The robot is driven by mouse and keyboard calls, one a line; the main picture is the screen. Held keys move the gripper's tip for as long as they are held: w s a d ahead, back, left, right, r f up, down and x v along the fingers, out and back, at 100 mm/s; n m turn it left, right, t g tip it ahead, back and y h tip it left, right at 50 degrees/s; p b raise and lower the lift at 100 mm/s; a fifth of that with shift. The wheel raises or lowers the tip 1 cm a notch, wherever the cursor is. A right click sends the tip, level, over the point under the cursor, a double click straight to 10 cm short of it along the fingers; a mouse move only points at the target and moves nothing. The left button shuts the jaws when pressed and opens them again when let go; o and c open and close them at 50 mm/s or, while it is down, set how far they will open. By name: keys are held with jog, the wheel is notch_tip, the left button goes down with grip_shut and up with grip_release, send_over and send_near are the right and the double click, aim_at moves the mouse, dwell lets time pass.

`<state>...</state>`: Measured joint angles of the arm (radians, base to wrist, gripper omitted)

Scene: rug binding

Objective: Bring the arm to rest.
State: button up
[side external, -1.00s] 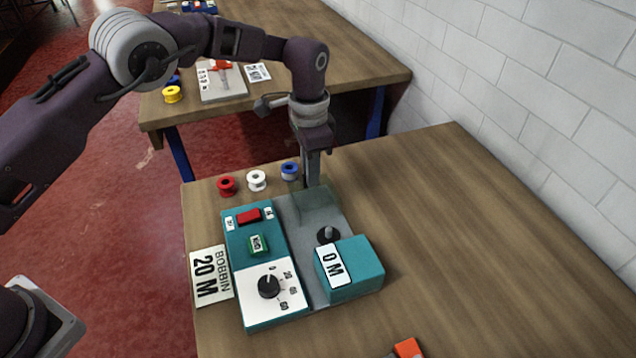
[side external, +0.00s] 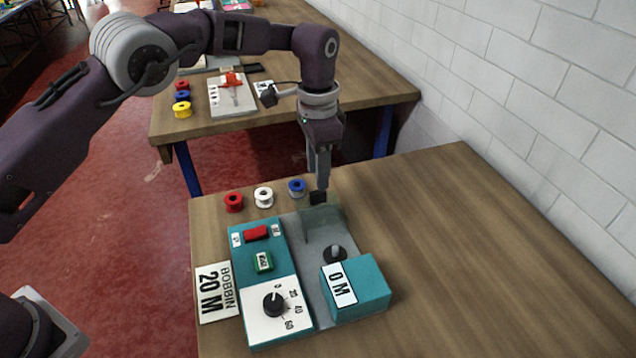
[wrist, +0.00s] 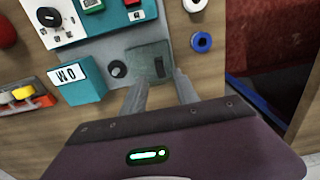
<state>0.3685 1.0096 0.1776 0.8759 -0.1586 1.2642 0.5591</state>
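My gripper (side external: 319,186) hangs fingers down over the back of the bobbin-winding machine (side external: 320,308). In the wrist view my gripper (wrist: 160,80) shows two fingers with a gap between them and nothing held. A dark tab (side external: 318,198) on the translucent guard (side external: 322,220) is just under the fingertips; it also shows in the wrist view (wrist: 160,67). I cannot tell whether the fingers touch it. The guard stands at the rear of the grey bed, with the dark spindle (side external: 335,254) in front. The teal counter box (side external: 358,290) reads 0 M.
Red (side external: 234,202), white (side external: 264,197) and blue (side external: 297,187) spools stand behind the machine. A card (side external: 214,292) reads BOBBIN 20 M. The right side of the table (side external: 440,230) is clear. A block wall (side external: 500,80) is at the right. Another bench (side external: 350,84) stands behind.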

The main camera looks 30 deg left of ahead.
notch_tip(320, 180, up, 2)
dwell(0.5)
jog(key=s+a+r+n+t, duration=0.1)
jog(key=s+a+r+n, duration=0.1)
jog(key=s+a+r, duration=0.3)
jog(key=s+a+r+n+t+h, duration=0.1)
jog(key=s+a+r, duration=0.1)
jog(key=s+r, duration=0.35)
jog(key=s+a+r+n+t, duration=0.1)
jog(key=s+a+r+n, duration=0.2)
jog(key=r, duration=0.5)
jog(key=s+a+f+n+t, duration=0.1)
jog(key=s+a+f, duration=0.1)
jog(key=s, duration=0.9)
jog(key=s+a+f+n+t+y, duration=0.1)
jog(key=s+a, duration=0.3)
jog(key=s, duration=0.7)
jog(key=shift+s+f+n+t, duration=0.15)
jog(key=shift+f+n+t, duration=0.15)
jog(key=shift+f+n, duration=0.2)
